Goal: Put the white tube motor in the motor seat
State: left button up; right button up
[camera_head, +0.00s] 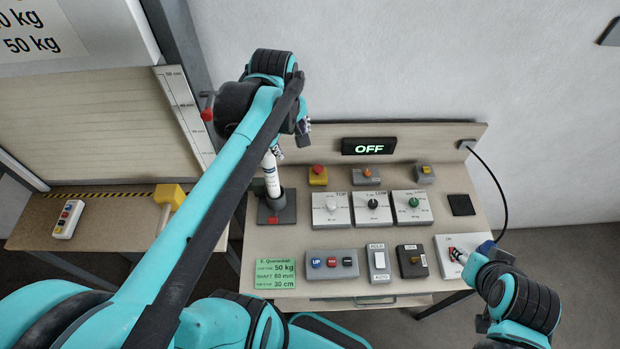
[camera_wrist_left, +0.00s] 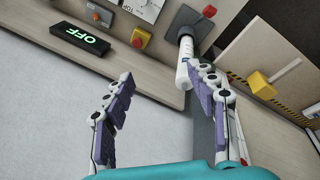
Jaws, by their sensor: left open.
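The white tube motor (camera_head: 270,172) stands upright, with its lower end in the dark collar of the motor seat (camera_head: 284,215) at the left of the bench. The motor (camera_wrist_left: 184,70) also shows in the left wrist view, with the seat (camera_wrist_left: 187,18) behind it. My left gripper (camera_head: 292,142) is above and beside the motor's upper end. In the wrist view its fingers (camera_wrist_left: 165,80) are spread and empty, with the motor's free end near the right finger.
The bench carries three dial boxes (camera_head: 373,208), a button box (camera_head: 331,264), a switch (camera_head: 379,262) and a green card (camera_head: 275,270). A display (camera_head: 369,146) reads OFF. A lower table at left holds a yellow block (camera_head: 172,195) and a remote (camera_head: 67,219).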

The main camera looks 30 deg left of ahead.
pick_arm(q)
jog(key=s+d+f+m+t, duration=0.4)
jog(key=s+d+m, duration=0.3)
jog(key=d+m, duration=0.3)
jog(key=f+m, duration=0.1)
jog(key=m, duration=0.2)
jog(key=shift+d+m+h, duration=0.25)
jog(key=shift+m+h, duration=0.15)
jog(key=shift+s, duration=0.1)
